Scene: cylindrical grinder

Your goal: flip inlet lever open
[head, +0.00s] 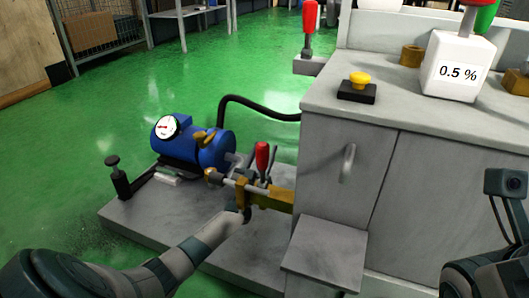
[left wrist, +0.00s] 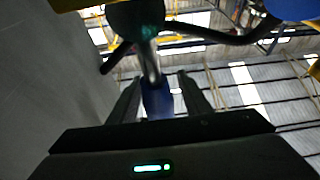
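A lever with a metal stem and blue grip (left wrist: 157,98) shows in the left wrist view. It hangs from a dark round fitting (left wrist: 135,18). My left gripper (left wrist: 158,82) is open, with one finger on each side of the blue grip and gaps visible beside it. In the head view my left gripper (head: 243,208) is at the pipework (head: 238,182) beside the machine, below a red-handled lever (head: 262,158). The blue grip is hidden there. No label shows which lever is the inlet one. My right gripper is out of view; only part of that arm shows at lower right.
A blue pump (head: 212,150) with a gauge (head: 165,127) stands on a grey plinth (head: 150,222) left of the pipework. The grey cabinet (head: 335,165) and a low grey block (head: 325,255) are close on the right. Green floor (head: 70,150) is clear at left.

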